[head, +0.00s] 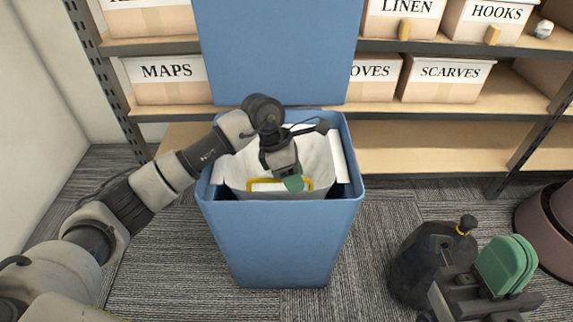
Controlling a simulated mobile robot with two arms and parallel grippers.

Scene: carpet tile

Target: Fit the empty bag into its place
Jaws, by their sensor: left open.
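The empty bag (238,172) is white with a yellow drawstring edge. It sits inside the mouth of the blue bin (280,240), with white parts near the left and right inner walls. The bin's blue lid (277,50) stands upright behind it. My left gripper (293,183) is open, pointing down over the bag at the yellow edge. I cannot tell whether it touches the bag, and the arm hides part of the bag. My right gripper (507,265) is at the lower right, its green fingers seen from the side, away from the bin.
A dark tied bag (418,265) with a yellow band stands on the carpet beside my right gripper. A brownish round container (550,222) is at the right edge. Shelves with labelled boxes (165,80) stand behind the bin. Carpet is clear left of the bin.

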